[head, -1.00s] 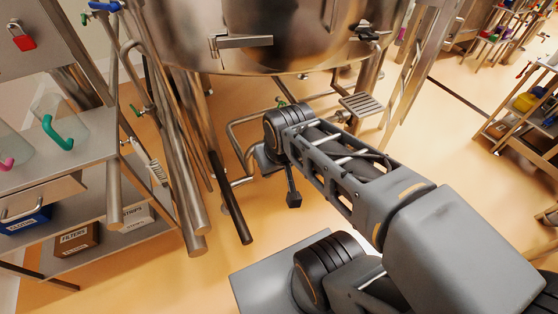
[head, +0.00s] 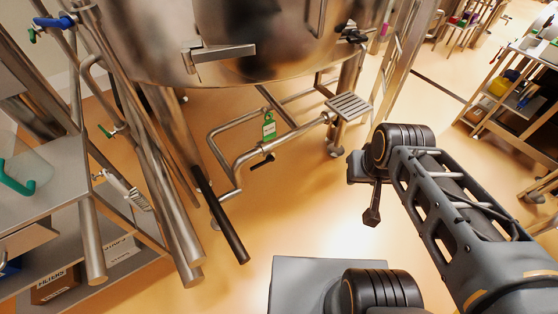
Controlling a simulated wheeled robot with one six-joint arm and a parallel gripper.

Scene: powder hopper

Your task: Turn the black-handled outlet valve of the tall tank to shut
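The tall steel tank (head: 260,50) fills the top middle of the head view. Under it a bent steel outlet pipe (head: 300,131) runs low above the floor. A small valve with a black handle (head: 263,161) sits on this pipe, beside a green and white tag (head: 268,127). The handle looks roughly in line with the pipe, but it is small and I cannot be sure. My gripper (head: 372,215) hangs to the right of the valve and clearly apart from it. It is dark and seen side-on, so its finger opening cannot be made out.
A black-ended pole (head: 222,217) and steel tubes (head: 170,190) stand left of the valve. A shelf rack (head: 60,225) is at the left, with a blue-handled valve (head: 53,22) above. A steel step (head: 348,106) is right of the pipe. Floor before the valve is clear.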

